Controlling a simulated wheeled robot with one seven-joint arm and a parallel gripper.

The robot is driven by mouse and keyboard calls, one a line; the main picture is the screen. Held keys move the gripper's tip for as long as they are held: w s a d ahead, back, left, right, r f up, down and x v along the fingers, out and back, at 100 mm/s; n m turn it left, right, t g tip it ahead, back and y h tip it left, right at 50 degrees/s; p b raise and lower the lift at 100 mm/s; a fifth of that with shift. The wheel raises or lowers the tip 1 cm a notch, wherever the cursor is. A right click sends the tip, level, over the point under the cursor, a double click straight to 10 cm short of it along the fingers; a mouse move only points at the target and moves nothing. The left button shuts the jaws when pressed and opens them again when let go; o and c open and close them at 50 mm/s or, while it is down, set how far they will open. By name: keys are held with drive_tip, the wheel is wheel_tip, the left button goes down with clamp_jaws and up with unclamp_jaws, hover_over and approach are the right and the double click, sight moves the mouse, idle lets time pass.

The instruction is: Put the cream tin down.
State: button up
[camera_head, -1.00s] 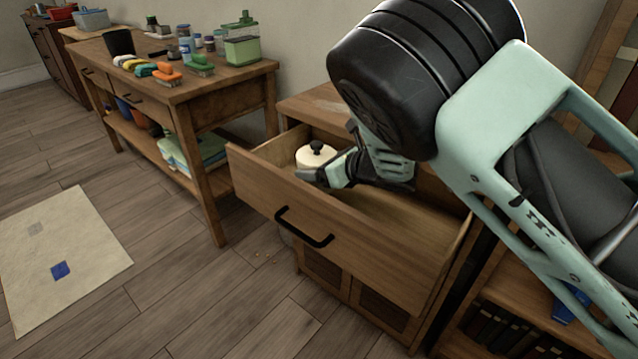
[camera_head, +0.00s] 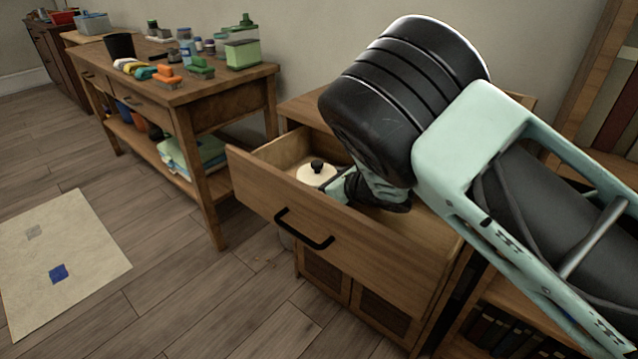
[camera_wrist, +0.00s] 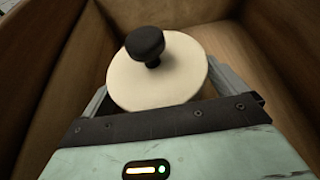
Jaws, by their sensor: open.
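The cream tin (camera_head: 316,175) has a round cream lid with a black knob. It is upright inside the open wooden drawer (camera_head: 300,225), near the drawer's left end. It also shows in the wrist view (camera_wrist: 155,85), close in front of my gripper (camera_wrist: 160,95), with a grey finger on each side of it. My gripper (camera_head: 338,190) is open and reaches down into the drawer from the right. In the head view the tin's lower part is hidden by the drawer front, and in the wrist view by its own lid and my gripper.
The drawer's front with its black handle (camera_head: 304,229) and its side walls stand close around my gripper. A wooden table (camera_head: 190,90) with brushes, jars and a green box is at the left. A bookshelf (camera_head: 500,320) is at the right. Floor is free in front.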

drive_tip(key=shift+r, duration=0.1)
drive_tip(key=p+v, duration=0.1)
drive_tip(key=v, duration=1.1)
drive_tip(key=shift+r+p, duration=0.1)
drive_tip(key=shift+p, duration=0.2)
